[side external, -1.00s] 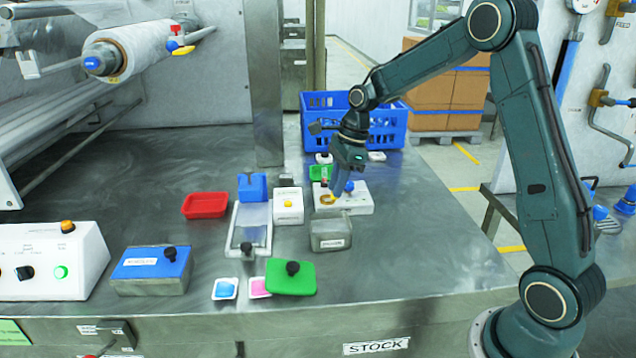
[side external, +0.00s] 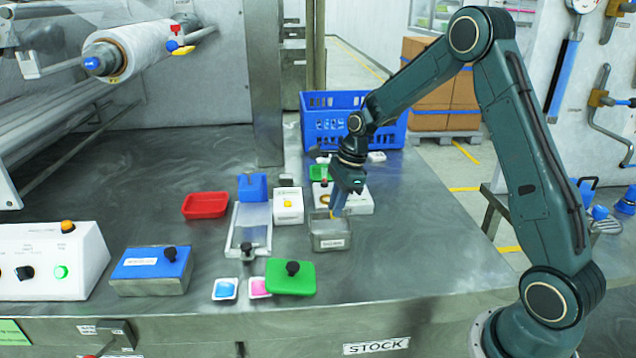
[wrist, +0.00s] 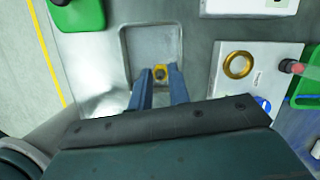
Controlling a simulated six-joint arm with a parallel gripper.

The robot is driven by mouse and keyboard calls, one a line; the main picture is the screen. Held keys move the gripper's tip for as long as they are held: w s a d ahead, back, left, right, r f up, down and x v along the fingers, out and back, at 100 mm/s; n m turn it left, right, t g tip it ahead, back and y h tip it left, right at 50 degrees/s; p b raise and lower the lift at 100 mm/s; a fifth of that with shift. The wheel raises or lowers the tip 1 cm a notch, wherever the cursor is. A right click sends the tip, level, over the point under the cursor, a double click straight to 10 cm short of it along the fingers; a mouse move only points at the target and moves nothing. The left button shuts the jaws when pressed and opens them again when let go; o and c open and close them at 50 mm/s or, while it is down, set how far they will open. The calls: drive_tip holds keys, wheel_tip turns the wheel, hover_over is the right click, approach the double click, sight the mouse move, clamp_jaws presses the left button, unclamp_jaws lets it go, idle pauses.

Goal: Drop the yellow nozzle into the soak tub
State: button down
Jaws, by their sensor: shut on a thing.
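The yellow nozzle (wrist: 160,71) is held between the two blue fingertips of my gripper (wrist: 160,76). Below it is an open grey metal tub (wrist: 176,40) with a label on its front, too small to read; I take it as the soak tub. In the side view, my gripper (side external: 338,207) points down over this tub (side external: 331,243), with its tips close to the rim. The nozzle is mostly hidden by the fingers there. In the wrist view, the nozzle overlaps the near part of the tub's opening; its exact height is unclear.
A white block with a brass ring (wrist: 238,65) stands right behind the tub. A green lid with a black knob (side external: 291,277) lies in front.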

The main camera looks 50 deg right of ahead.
drive_tip(key=shift+f, duration=0.25)
drive_tip(key=c, duration=1.2)
unclamp_jaws()
drive_tip(key=shift+c, duration=0.2)
drive_tip(key=shift+r, duration=0.15)
drive_tip(key=v, duration=1.3)
drive_tip(key=shift+r, duration=0.3)
